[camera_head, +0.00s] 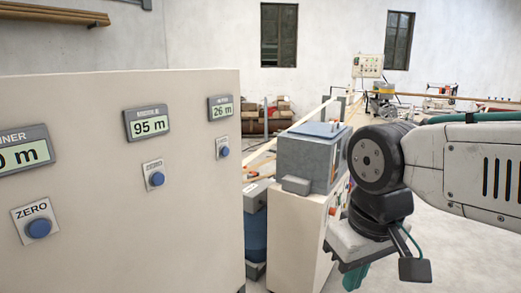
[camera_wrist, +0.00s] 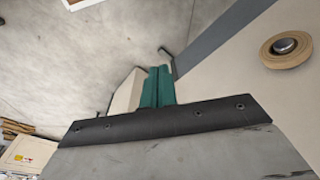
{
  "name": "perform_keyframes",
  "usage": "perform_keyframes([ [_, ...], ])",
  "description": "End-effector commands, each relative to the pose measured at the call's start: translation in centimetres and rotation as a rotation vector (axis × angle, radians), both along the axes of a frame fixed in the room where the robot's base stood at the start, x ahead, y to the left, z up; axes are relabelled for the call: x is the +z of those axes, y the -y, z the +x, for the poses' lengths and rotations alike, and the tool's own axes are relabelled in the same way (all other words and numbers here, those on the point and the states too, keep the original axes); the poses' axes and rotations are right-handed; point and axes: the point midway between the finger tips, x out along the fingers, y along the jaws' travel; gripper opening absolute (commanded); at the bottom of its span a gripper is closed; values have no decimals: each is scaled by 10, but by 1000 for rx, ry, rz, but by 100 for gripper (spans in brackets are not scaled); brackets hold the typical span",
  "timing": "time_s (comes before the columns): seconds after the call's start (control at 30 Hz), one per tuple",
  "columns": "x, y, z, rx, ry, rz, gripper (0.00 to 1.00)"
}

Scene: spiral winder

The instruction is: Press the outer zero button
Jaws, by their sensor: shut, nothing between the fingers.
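A beige panel (camera_head: 120,210) stands at the left of the head view, with three displays in a row and a blue button under each. The farthest display (camera_head: 221,107) reads 26 m, and its label is too small to read surely. The blue button below it (camera_head: 224,152) sits on a small white plate. The middle button (camera_head: 157,179) is under the 95 m display. The nearest button (camera_head: 38,228) is marked ZERO, under a cut-off display ending in "NNER". My gripper (camera_head: 355,276) is right of the panel, apart from it. Its teal fingers are together in the wrist view (camera_wrist: 158,86).
A grey box (camera_head: 308,160) on a beige cabinet (camera_head: 298,235) stands between the panel and my arm. The wrist view shows a round tan disc with a metal centre (camera_wrist: 287,47) at the upper right. Open floor lies at the lower right of the head view.

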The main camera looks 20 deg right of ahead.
Motion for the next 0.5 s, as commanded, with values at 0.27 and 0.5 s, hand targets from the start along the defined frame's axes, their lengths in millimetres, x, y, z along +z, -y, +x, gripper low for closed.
perform_keyframes([
  [0.27,0,0,0,0,0,0,0],
  [0.5,-1,-5,34,-108,79,34,0],
])
